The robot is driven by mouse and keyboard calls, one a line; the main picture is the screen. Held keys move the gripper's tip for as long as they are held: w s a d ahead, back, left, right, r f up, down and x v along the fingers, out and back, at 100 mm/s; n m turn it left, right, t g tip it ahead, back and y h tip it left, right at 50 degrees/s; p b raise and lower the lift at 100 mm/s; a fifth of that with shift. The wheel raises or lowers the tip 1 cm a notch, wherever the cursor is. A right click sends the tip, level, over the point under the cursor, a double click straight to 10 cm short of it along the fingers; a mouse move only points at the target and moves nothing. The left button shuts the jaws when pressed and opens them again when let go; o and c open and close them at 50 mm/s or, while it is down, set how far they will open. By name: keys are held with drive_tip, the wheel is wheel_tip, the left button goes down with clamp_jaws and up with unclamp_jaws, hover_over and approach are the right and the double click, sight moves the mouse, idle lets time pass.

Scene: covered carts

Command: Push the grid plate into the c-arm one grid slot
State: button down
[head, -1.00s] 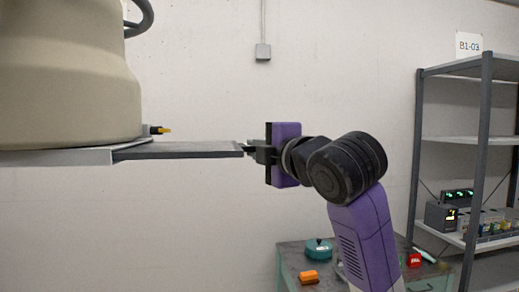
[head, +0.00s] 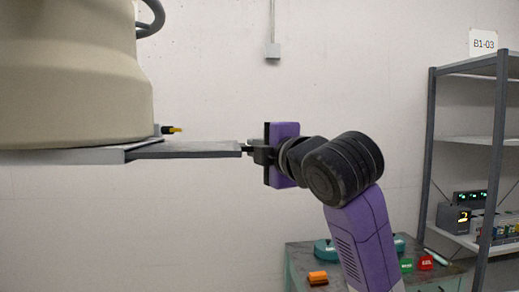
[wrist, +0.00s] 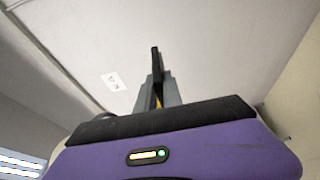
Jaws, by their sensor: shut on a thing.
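The c-arm (head: 80,85) is a large beige rounded housing at the left of the head view. A flat grey slot frame (head: 75,157) runs along its underside. The dark grey grid plate (head: 190,150) lies level, its left end inside the slot opening and its right part sticking out. My gripper (head: 248,149) is at the plate's right end, shut on it from the right. In the wrist view the fingers (wrist: 157,92) point away from me, close together. How far the plate reaches inside the slot is hidden.
A grey shelf rack (head: 460,150) with electronic devices stands at the right. Below my arm is a worktable (head: 300,262) with an orange block (head: 317,278) and other small items. A yellow-tipped part (head: 171,130) sticks out above the slot. Space beneath the plate looks clear.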

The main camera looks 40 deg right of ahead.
sight(170, 147)
drive_tip(key=shift+w+a+r+p, duration=0.1)
drive_tip(key=shift+w+a+p, duration=0.2)
drive_tip(key=shift+w+a, duration=1.75)
drive_tip(key=shift+w+a+f+p, duration=0.1)
drive_tip(key=shift+w+a+p, duration=0.15)
drive_tip(key=shift+w+a, duration=1.8)
drive_tip(key=shift+w+a+r+p, duration=0.1)
drive_tip(key=shift+w+a+p, duration=0.5)
drive_tip(key=shift+a, duration=2.65)
idle(0.7)
